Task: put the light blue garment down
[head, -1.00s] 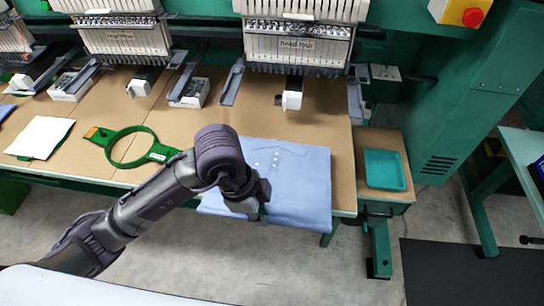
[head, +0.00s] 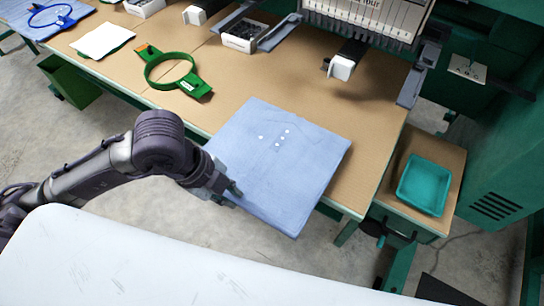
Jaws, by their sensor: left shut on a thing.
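The light blue garment (head: 285,150) is a flat folded square with a few white dots on it. It lies at the front edge of the tan table (head: 250,85), and its near corner sticks out past that edge. My left gripper (head: 229,190) is at the garment's near left edge and is shut on it. The fingertips are partly hidden by the wrist. My right gripper is not in view.
A green hoop (head: 172,70) and a white cloth (head: 104,40) lie to the left on the table. A teal tray (head: 424,184) stands on a side stand at the right. Embroidery machine heads (head: 362,18) overhang the back. A white surface (head: 150,265) fills the near foreground.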

